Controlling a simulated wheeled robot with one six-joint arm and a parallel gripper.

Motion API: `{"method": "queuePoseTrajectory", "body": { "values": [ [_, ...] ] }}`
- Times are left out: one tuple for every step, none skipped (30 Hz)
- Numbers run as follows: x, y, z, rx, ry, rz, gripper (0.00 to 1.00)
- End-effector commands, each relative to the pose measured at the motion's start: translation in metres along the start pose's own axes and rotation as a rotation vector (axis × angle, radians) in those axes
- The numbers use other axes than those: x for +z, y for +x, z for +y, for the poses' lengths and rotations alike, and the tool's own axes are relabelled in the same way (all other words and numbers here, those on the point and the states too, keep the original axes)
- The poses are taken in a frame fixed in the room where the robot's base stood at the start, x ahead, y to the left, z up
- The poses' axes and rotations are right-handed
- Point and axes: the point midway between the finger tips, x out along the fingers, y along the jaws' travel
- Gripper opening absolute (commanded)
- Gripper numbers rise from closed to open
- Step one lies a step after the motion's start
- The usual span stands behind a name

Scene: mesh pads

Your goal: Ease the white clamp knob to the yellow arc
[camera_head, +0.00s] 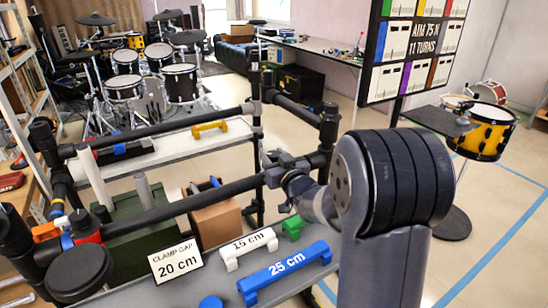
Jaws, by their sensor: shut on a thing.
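My arm comes up at the right and its grey wrist reaches left to the near black bar (215,196). My gripper (291,186) is small and dark there, at the bar's right end, beside a dark clamp (283,160). It is shut at the clamp, and what lies between its jaws is mostly hidden. I cannot make out the white of the clamp knob. No yellow arc can be made out. A card (175,262) reading "CLAMP GAP 20 cm" stands on the grey shelf at the lower left.
A white "15 cm" handle (249,247), a blue "25 cm" handle (284,271) and a green block (293,227) are on the near shelf (205,293). A yellow handle (210,128) lies on the far shelf. Black rack posts surround the bar. A sign board (412,48) and drums stand behind.

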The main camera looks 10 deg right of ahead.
Motion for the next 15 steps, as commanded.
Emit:
{"method": "queuePoseTrajectory", "body": {
  "values": [
    [0.0, -0.0001, 0.0, 0.0, 0.0, 0.0, 0.29],
    [0.0, -0.0001, 0.0, 0.0, 0.0, 0.0, 0.26],
    [0.0, -0.0001, 0.0, 0.0, 0.0, 0.0, 0.23],
    [-0.0001, -0.0001, 0.0, 0.0, 0.0, 0.0, 0.21],
    [0.0, -0.0001, 0.0, 0.0, 0.0, 0.0, 0.18],
    [0.0, -0.0001, 0.0, 0.0, 0.0, 0.0, 0.15],
    [0.0, -0.0001, 0.0, 0.0, 0.0, 0.0, 0.14],
    [-0.0001, -0.0001, 0.0, -0.001, 0.0, 0.0, 0.14],
    [-0.0004, 0.0, 0.0003, -0.003, 0.0, 0.0, 0.14],
    [-0.0008, 0.0001, 0.0004, -0.007, -0.001, 0.001, 0.14],
    [-0.0012, 0.0002, 0.0007, -0.013, -0.001, 0.002, 0.14],
    [-0.002, 0.0003, 0.0013, -0.023, -0.002, 0.003, 0.14],
    [-0.0024, 0.0005, 0.0017, -0.033, -0.003, 0.004, 0.14],
    [-0.0025, 0.0006, 0.0019, -0.043, -0.003, 0.004, 0.14],
    [-0.0027, 0.0008, 0.0018, -0.059, -0.003, 0.004, 0.14]
  ]
}}
